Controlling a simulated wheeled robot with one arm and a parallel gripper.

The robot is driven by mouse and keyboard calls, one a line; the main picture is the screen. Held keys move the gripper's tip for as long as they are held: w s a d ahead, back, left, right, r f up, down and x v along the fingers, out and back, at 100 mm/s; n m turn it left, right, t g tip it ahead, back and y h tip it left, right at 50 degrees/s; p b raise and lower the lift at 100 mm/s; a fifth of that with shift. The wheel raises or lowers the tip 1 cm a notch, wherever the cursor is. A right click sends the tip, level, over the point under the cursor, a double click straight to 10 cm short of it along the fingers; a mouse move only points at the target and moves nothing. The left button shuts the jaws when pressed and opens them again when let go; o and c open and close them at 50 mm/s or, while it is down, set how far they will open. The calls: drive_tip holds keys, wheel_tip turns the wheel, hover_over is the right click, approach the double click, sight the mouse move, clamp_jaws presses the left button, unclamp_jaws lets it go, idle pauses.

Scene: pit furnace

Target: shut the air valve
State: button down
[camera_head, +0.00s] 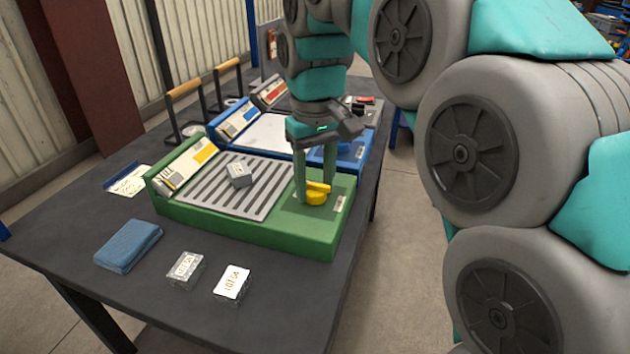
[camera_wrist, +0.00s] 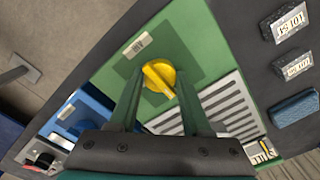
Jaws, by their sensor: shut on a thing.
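In the wrist view the yellow knob (camera_wrist: 158,77) is between the fingertips of my gripper (camera_wrist: 160,92). Its bar runs slantwise, from upper left to lower right. The fingers hide part of the knob in the head view.
A slatted grille (camera_head: 225,190) on the green unit bears a small grey block (camera_head: 239,174). Two labelled blocks (camera_head: 186,270) (camera_head: 232,285) and a blue cloth (camera_head: 128,246) lie in front. A blue unit (camera_head: 270,133) stands behind. The dark table (camera_head: 80,235) has bare room at front left.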

sight(315, 184)
drive_tip(key=shift+c, duration=1.8)
unclamp_jaws()
drive_tip(key=shift+r, duration=0.15)
wheel_tip(315, 184, up, 8)
drive_tip(key=shift+f+p, duration=0.2)
drive_tip(key=shift+p, duration=0.35)
drive_tip(key=shift+f, duration=0.1)
